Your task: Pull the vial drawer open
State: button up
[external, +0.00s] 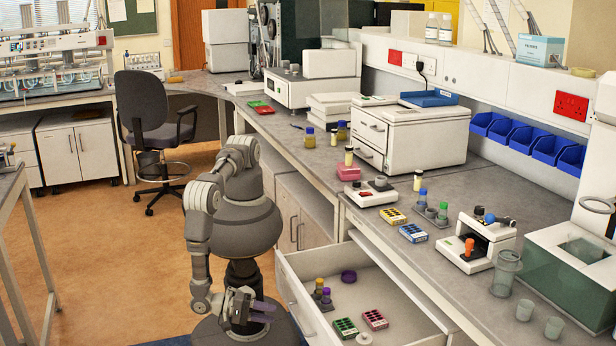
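The vial drawer (290,292) is a white drawer under the bench edge, and it stands pulled out over the floor. Inside it are purple-capped vials (326,297), a yellow-capped vial (319,286), a purple round lid (348,276), a green rack (345,327) and a pink rack (375,319). My gripper (257,307) is low, to the left of the drawer's front panel. It points toward the panel and appears apart from it. Its fingers are small and partly overlap in this view, so I cannot tell whether they are open or shut. No handle is clearly visible.
The bench (385,238) above the drawer holds vials, a yellow rack (393,216), a blue rack (413,233) and a white instrument (478,240). A grey chair (147,105) stands behind my body. The orange floor (110,260) to the left is clear.

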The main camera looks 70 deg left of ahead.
jog(key=w+n+g+y+p, duration=0.1)
jog(key=w+g+y, duration=0.1)
jog(key=w+r+g+y, duration=0.1)
jog(key=w+y, duration=0.1)
jog(key=y, duration=0.1)
jog(key=shift+w+a+n+g+p, duration=0.15)
jog(key=shift+w+n+g+p, duration=0.15)
jog(key=shift+n+g+p, duration=0.1)
jog(key=n+g+y+p, duration=0.1)
jog(key=n+g+p, duration=0.1)
jog(key=g, duration=0.7)
send_near(293, 315)
jog(key=f+b, duration=0.1)
jog(key=f, duration=0.1)
jog(key=f+b, duration=0.1)
jog(key=f, duration=0.2)
jog(key=w+f+b, duration=0.1)
jog(key=f, duration=0.1)
jog(key=shift+w+f, duration=0.15)
jog(key=shift+f, duration=0.15)
grip_shut()
